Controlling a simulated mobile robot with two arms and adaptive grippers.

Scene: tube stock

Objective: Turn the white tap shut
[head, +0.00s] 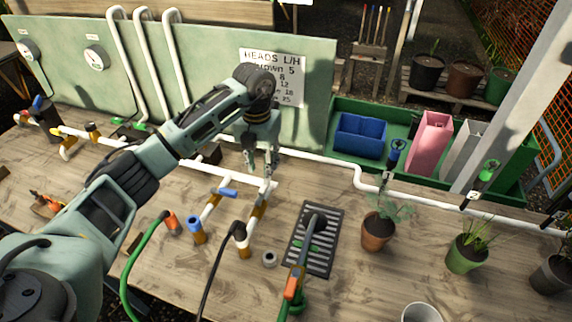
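A white pipe with several branches runs along the wooden bench. The white tap appears to be the short white bar (262,184) across the right-hand branch, above a brass fitting (257,211); how its lever is turned is hard to tell. My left gripper (262,168) points down just above and behind this bar. Its two fingers are apart with nothing seen between them. Whether a fingertip touches the bar I cannot tell. My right gripper is not in view.
A blue-handled tap (227,192) sits close by on the left branch. A black grate (321,255) with a spray lance (300,260) lies to the right. Potted plants, such as one in a terracotta pot (377,232), stand further right. A green panel (215,70) rises behind.

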